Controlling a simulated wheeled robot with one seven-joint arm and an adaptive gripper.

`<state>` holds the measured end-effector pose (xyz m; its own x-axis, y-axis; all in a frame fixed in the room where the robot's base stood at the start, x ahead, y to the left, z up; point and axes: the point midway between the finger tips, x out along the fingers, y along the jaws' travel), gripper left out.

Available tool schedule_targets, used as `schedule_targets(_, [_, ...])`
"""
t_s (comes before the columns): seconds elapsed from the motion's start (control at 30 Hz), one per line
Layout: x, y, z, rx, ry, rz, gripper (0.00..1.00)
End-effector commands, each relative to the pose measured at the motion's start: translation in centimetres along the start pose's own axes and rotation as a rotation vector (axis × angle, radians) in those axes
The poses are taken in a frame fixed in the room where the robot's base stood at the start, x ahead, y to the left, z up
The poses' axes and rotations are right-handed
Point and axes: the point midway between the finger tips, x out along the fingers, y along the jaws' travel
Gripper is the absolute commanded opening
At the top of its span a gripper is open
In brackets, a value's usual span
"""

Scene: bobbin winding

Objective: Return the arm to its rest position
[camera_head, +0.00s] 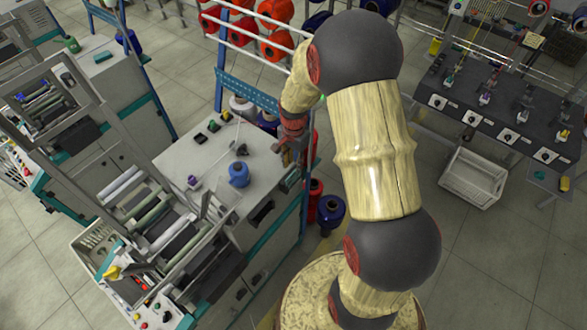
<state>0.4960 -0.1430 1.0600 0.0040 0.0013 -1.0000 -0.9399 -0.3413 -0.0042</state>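My arm (373,150) rises from my base at the bottom centre and bends over at the top toward the left. Its end reaches down over the right edge of the grey machine top (221,152). My gripper (285,153) is at that edge, small and partly hidden by the arm's last links. I cannot tell whether its fingers are open or shut, and I see nothing clearly held in it. A blue bobbin (239,174) stands on the machine top, to the left of my gripper and apart from it.
A small purple bobbin (193,182) and dark small items (213,126) lie on the machine top. A blue rack with red spools (276,46) stands behind. A white crate (473,178) is on the floor at right, below a dark workbench (500,105).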

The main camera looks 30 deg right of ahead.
Motion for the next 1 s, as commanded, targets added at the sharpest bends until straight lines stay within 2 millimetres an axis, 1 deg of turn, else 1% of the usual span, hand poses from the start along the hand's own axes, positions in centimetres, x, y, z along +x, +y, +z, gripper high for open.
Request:
schedule_targets(0.03, [-1.3, -0.1, -0.1, 0.000, 0.003, -0.004, 0.26])
schedule_targets(0.2, [-4.5, -0.1, -0.1, 0.000, 0.002, -0.002, 0.26])
schedule_targets(0.3, [-5.9, -0.1, -0.1, 0.000, 0.002, -0.002, 0.26])
schedule_targets(0.4, [-6.8, 0.0, 0.0, 0.000, 0.000, 0.000, 0.26])
schedule_targets(0.53, [-7.4, 0.0, 0.0, 0.000, 0.000, 0.001, 0.26])
schedule_targets(0.77, [-7.5, 0.0, 0.0, -0.010, -0.001, 0.001, 0.26])
schedule_targets(0.93, [-7.4, 0.3, 0.3, -0.126, -0.009, 0.011, 0.26])
schedule_targets(1.0, [-6.8, 1.5, 1.1, -0.205, -0.030, 0.033, 0.26])
